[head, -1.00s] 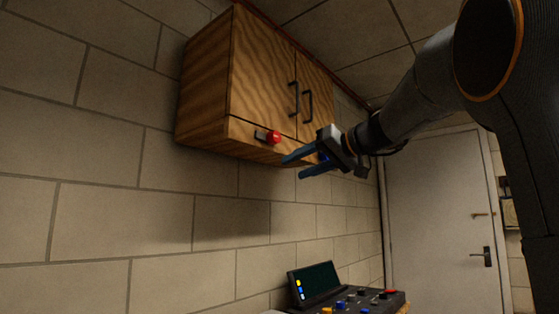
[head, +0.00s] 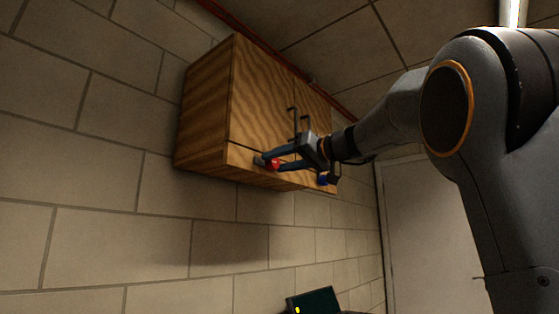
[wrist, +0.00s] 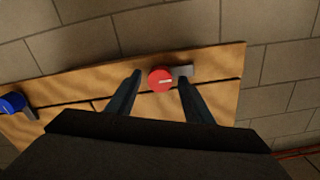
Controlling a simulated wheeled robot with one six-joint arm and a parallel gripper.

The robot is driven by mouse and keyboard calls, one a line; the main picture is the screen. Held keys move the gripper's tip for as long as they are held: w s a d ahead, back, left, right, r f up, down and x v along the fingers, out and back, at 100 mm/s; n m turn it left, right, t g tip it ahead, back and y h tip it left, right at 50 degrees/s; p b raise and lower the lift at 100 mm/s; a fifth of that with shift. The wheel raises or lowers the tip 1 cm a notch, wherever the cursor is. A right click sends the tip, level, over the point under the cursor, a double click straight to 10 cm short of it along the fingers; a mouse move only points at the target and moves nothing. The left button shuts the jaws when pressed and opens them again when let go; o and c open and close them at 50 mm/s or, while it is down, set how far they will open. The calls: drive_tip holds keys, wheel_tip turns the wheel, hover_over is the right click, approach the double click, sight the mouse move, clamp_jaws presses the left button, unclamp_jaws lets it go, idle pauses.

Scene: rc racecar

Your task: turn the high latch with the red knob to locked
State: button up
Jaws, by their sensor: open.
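The red knob (wrist: 160,79) is on a grey latch plate (wrist: 183,71) on the lower front strip of a wooden wall cabinet (head: 205,120). In the head view the red knob (head: 275,164) is partly hidden by my gripper. My gripper (head: 270,158) is open, its fingertips at the knob. In the wrist view my gripper (wrist: 160,78) has one dark finger on each side of the knob, with gaps showing. The grey plate sticks out to the right of the knob there. I cannot tell whether the fingers touch it.
A blue knob (wrist: 12,102) sits farther along the same strip, also in the head view (head: 323,179). Dark door handles (head: 293,120) are just above my gripper. A dark screen (head: 315,301) stands below. The brick wall is clear beneath the cabinet.

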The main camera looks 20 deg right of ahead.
drive_tip(key=c, duration=1)
drive_tip(key=shift+c, duration=0.2)
drive_tip(key=shift+m, duration=0.3)
drive_tip(key=m+b, duration=0.1)
drive_tip(key=m, duration=0.7)
drive_tip(key=m+p, duration=0.1)
drive_tip(key=m, duration=0.3)
drive_tip(key=shift+d+m+p, duration=0.1)
drive_tip(key=shift+m+p, duration=0.2)
drive_tip(key=shift+p, duration=0.05)
drive_tip(key=m+p, duration=0.2)
drive_tip(key=m, duration=0.2)
drive_tip(key=shift+f+m, duration=0.1)
drive_tip(key=shift+m, duration=0.2)
